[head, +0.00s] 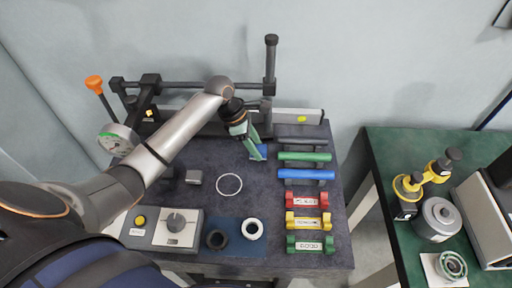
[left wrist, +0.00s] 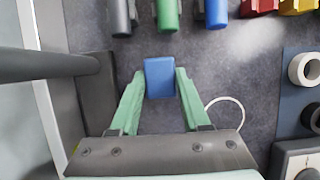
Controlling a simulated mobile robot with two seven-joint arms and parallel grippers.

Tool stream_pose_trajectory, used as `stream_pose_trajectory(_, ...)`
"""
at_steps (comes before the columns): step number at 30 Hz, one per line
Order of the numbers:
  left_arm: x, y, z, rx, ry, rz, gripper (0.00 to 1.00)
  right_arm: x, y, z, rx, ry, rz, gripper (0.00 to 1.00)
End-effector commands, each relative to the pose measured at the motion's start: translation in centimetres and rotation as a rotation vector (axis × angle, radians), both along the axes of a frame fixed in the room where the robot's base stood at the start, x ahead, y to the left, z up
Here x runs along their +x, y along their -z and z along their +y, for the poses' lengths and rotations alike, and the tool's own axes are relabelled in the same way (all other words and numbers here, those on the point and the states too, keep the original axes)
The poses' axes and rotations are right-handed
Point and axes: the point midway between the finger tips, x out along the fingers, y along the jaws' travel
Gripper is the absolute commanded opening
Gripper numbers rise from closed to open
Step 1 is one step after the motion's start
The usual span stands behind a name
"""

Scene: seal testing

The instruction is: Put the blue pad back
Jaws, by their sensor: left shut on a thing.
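The blue pad (left wrist: 159,76) is a small blue block between the green fingertips of my left gripper (left wrist: 159,82), which is shut on it. In the head view the pad (head: 259,152) shows partly behind the fingers of my left gripper (head: 254,149), over the back middle of the dark table mat. A blue bar (head: 306,174) lies on a rest at the right, below a green bar (head: 304,156) and a dark bar (head: 302,141). Whether the pad touches the mat is hard to tell. My right gripper is not in view.
A dark frame with an upright post (head: 270,62) stands at the back. A white ring (head: 229,184) lies mid-table. Red (head: 307,200), yellow (head: 308,222) and green (head: 310,244) labelled blocks line the right. A control box (head: 162,228) and two rings sit in front.

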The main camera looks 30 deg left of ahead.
Motion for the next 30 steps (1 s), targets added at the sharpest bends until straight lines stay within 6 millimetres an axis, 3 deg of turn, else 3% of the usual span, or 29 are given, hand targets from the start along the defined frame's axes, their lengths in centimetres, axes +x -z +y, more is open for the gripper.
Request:
stream_pose_trajectory(3,-0.02,0.96,0.03,0.001,-0.001,0.001,0.00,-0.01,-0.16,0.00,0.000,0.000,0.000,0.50)
stream_pose_trajectory(14,0.01,1.31,-0.02,-0.001,-0.001,-0.001,0.00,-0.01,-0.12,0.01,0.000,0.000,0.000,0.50)
stream_pose_trajectory(15,0.01,1.34,-0.01,-0.001,-0.001,-0.001,0.49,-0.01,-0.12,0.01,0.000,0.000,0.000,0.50)
stream_pose_trajectory(22,0.00,1.32,-0.01,0.000,0.000,-0.001,0.75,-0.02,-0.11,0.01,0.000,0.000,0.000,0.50)
stream_pose_trajectory(30,0.02,1.22,0.01,0.000,0.000,-0.001,0.76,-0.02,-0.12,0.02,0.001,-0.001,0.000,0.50)
